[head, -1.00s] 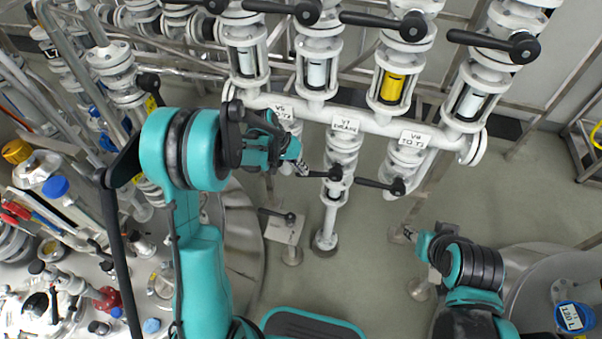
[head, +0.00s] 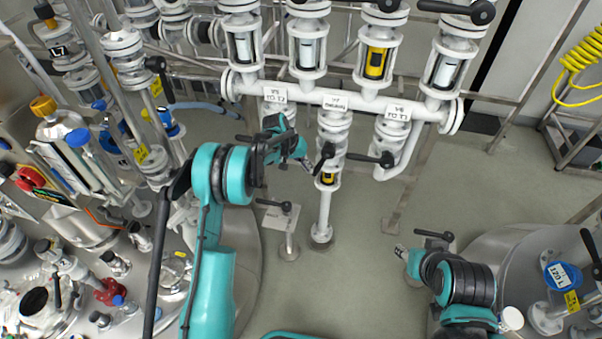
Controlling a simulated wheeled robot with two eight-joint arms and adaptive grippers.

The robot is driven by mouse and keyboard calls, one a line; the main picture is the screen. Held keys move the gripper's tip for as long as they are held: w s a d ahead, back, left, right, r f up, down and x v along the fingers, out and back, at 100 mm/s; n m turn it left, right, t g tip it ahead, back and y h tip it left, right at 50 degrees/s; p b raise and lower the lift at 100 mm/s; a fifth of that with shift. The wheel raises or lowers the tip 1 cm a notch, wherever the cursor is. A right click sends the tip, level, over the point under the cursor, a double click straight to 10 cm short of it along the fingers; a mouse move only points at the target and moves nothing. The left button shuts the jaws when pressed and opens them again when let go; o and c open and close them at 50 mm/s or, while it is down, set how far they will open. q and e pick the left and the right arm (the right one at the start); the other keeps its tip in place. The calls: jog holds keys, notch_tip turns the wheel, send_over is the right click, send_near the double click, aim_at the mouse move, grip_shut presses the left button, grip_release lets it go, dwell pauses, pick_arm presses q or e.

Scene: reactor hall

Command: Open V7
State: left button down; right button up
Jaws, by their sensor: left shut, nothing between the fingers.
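V7 is the middle valve under the pipe manifold, below its white label (head: 335,101). Its black lever handle (head: 324,157) slants downward, roughly along the vertical pipe rather than across it. Below the handle, a small sight glass (head: 328,178) shows yellow. My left gripper (head: 309,165) is shut and empty, just left of the V7 handle; I cannot tell whether it touches it. My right gripper (head: 401,250) is low on the right, away from the valve; its fingers are too small to read.
A neighbouring valve's lever (head: 371,159) points left, close to V7 on its right. Another lever (head: 275,204) is below left. Sight glasses, one yellow (head: 375,63), line the manifold (head: 300,97). A vessel stands lower right (head: 490,250). The floor between is clear.

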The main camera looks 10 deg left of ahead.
aim_at(315, 170)
pick_arm(q)
jog(key=shift+w+d+f, duration=0.1)
jog(key=shift+d+f, duration=0.35)
jog(key=shift+d, duration=0.35)
jog(key=shift+d+f, duration=0.4)
jog(key=shift+d, duration=0.35)
jog(key=shift+a+r, duration=0.1)
jog(key=shift+a+r, duration=0.15)
jog(key=shift+r, duration=0.15)
jog(key=v, duration=1.1)
jog(key=s+a+r+t+y, duration=0.1)
jog(key=s+r+t+y, duration=0.1)
jog(key=s+r, duration=1.25)
jog(key=s+a+f+t+y, duration=0.1)
jog(key=s+f, duration=0.1)
jog(key=s, duration=0.9)
jog(key=s+a+f+t+y, duration=0.1)
jog(key=s+f+t, duration=0.1)
jog(key=s, duration=0.9)
jog(key=shift+a, duration=0.35)
